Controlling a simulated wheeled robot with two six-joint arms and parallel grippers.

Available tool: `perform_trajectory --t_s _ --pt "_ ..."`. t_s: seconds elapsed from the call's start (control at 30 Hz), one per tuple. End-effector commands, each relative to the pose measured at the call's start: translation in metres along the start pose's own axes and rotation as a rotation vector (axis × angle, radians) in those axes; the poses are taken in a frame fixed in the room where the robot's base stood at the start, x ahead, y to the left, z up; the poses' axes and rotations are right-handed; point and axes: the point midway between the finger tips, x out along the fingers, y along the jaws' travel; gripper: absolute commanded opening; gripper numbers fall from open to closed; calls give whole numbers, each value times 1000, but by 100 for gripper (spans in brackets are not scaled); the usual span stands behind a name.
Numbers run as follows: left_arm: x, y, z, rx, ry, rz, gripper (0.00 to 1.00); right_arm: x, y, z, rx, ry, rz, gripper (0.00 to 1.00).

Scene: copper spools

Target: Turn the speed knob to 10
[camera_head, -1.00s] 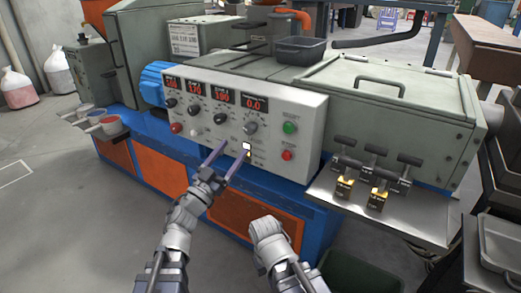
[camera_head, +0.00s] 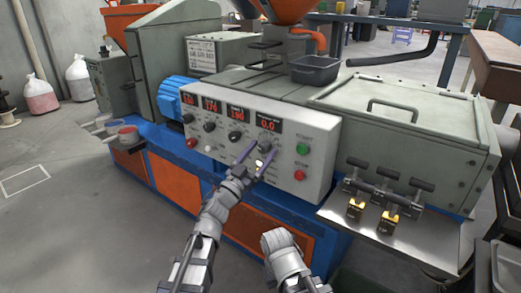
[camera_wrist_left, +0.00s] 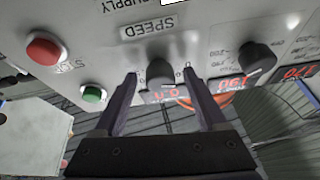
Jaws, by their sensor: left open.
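The speed knob (camera_head: 265,146) is a dark grey dial on the white control panel (camera_head: 320,150). It sits below a red display (camera_head: 268,124) that reads 0.0. My left gripper (camera_head: 262,152) is open, with its two long fingers reaching up to the panel at the knob. In the left wrist view the knob (camera_wrist_left: 160,72) lies between the two spread fingertips of the left gripper (camera_wrist_left: 160,76), beside the SPEED label (camera_wrist_left: 148,28). A gap shows on each side of the knob. Of my right arm, only a grey link shows; its gripper is not seen.
A green button (camera_head: 303,149) and a red button (camera_head: 299,175) are just right of the knob. Other dark knobs (camera_head: 236,137) and displays are to its left. A shelf with several levers (camera_head: 381,193) stands to the right. Floor at the left is clear.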

Motion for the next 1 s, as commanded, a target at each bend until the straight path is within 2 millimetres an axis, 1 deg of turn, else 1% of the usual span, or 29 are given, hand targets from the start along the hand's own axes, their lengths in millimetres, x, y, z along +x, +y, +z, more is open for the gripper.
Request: perform_trajectory --t_s 0.17,0.83,1.0 --pt "-1 0 0 0 0 0 74 0 0 0 0 0 0 0" --pt "-1 0 0 1 0 -1 0 0 0 0 0 0 0 0" --pt "-1 0 0 2 0 0 0 0 0 0 0 0 0 0"
